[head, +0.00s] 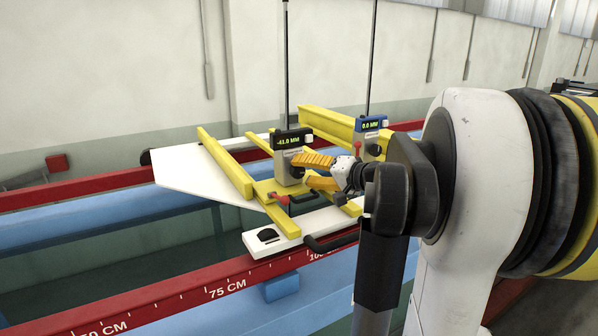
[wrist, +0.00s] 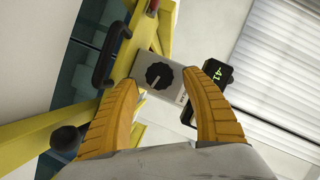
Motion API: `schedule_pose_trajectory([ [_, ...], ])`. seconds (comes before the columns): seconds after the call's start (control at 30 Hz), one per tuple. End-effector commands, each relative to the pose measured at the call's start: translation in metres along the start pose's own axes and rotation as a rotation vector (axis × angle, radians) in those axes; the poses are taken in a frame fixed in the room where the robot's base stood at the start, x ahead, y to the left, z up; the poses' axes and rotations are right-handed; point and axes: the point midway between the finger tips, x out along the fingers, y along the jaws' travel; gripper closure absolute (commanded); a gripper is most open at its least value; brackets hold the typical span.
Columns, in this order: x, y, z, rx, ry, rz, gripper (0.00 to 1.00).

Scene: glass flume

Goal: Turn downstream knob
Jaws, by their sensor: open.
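A grey gauge box (head: 284,168) with a black display (head: 289,141) reading -41.0 MM stands on the yellow carriage in the head view. In the wrist view its black round knob (wrist: 159,76) with a white pointer line faces me. My gripper (head: 297,170) is at this box, and its orange fingers hide the knob in the head view. In the wrist view the gripper (wrist: 159,84) is open, one finger on each side of the knob, with visible gaps. I cannot tell how deep the fingertips reach. The box's label is too small to read.
A second gauge with a blue display (head: 370,124) reading 0.0 MM stands behind to the right. Yellow rails (head: 225,162), a black handle (wrist: 111,53) and red clamp levers (head: 279,198) surround the box. Thin vertical rods rise from both gauges. Red flume rails (head: 180,296) run below.

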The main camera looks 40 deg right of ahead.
Motion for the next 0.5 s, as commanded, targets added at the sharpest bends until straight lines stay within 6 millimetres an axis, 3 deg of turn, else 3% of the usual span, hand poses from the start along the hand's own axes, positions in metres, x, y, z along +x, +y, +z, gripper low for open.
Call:
schedule_pose_trajectory([
  [0.3, -0.070, 0.000, 0.000, 0.001, 0.003, 0.002, 0.44],
  [0.5, -0.092, 0.000, 0.000, 0.001, 0.001, 0.001, 0.44],
])
